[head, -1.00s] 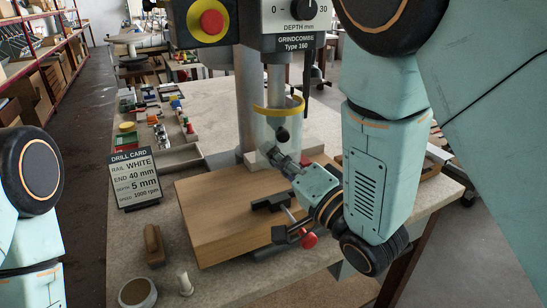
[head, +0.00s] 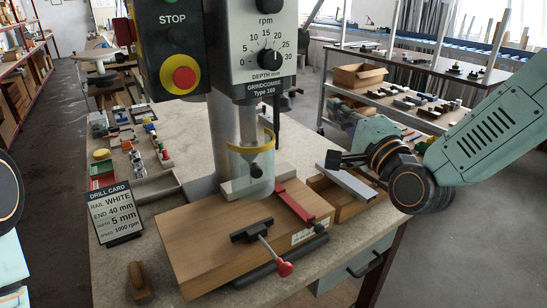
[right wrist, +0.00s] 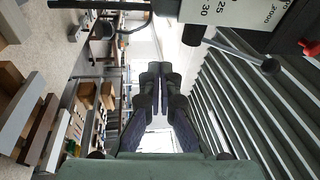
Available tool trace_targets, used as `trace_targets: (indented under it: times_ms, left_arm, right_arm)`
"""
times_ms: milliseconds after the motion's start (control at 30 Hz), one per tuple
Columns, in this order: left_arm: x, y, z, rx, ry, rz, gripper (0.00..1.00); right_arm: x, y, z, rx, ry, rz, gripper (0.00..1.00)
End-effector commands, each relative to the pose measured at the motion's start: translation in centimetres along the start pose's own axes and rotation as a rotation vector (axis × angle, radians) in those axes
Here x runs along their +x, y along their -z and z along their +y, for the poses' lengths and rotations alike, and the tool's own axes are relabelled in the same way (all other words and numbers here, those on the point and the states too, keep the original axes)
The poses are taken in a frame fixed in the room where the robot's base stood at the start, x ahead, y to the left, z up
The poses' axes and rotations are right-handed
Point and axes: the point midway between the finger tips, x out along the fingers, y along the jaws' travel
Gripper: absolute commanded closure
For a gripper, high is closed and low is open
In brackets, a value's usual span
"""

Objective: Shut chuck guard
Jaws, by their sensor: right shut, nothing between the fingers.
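The chuck guard (head: 250,165) is a clear cylinder with a yellow collar on the grey drill press. My right gripper (head: 338,112) is to the right of the drill, well apart from the guard, pointing away towards the shelves. In the right wrist view its dark fingers (right wrist: 160,85) are shut together with nothing between them. My left gripper is out of view.
A wooden board (head: 215,235) with a red bar (head: 296,206) and a red-knobbed clamp (head: 262,240) lies below the drill. The drill card (head: 115,212) stands left. A wooden tray (head: 345,207) with a grey bar is at right. Shelves (head: 420,105) stand behind.

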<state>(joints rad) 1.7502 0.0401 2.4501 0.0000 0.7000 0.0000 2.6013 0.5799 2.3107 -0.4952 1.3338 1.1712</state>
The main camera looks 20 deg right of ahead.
Motion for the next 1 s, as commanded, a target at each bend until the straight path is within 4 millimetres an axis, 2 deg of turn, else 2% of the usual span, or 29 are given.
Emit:
trace_targets:
  times_ms: [67, 200, 367, 500, 700, 1000]
  left_arm:
    - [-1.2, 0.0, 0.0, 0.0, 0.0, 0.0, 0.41]
    - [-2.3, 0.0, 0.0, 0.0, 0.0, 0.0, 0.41]
    - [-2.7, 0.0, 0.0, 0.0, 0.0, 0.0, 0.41]
    - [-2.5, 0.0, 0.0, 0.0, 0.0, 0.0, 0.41]
    - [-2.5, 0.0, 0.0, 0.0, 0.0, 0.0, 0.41]
    - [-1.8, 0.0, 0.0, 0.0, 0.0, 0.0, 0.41]
  right_arm:
    - [-0.2, 1.0, -0.3, 0.022, -0.041, -0.011, 1.0]
    - [-1.0, 1.0, 0.9, 0.015, -0.131, -0.085, 1.0]
    - [-2.5, -0.8, 3.5, -0.059, -0.239, -0.227, 1.0]
    - [-4.0, -3.0, 6.1, -0.174, -0.328, -0.369, 1.0]
    - [-5.6, -4.6, 8.1, -0.287, -0.4, -0.489, 1.0]
    - [-4.9, -4.8, 8.9, -0.312, -0.408, -0.492, 1.0]
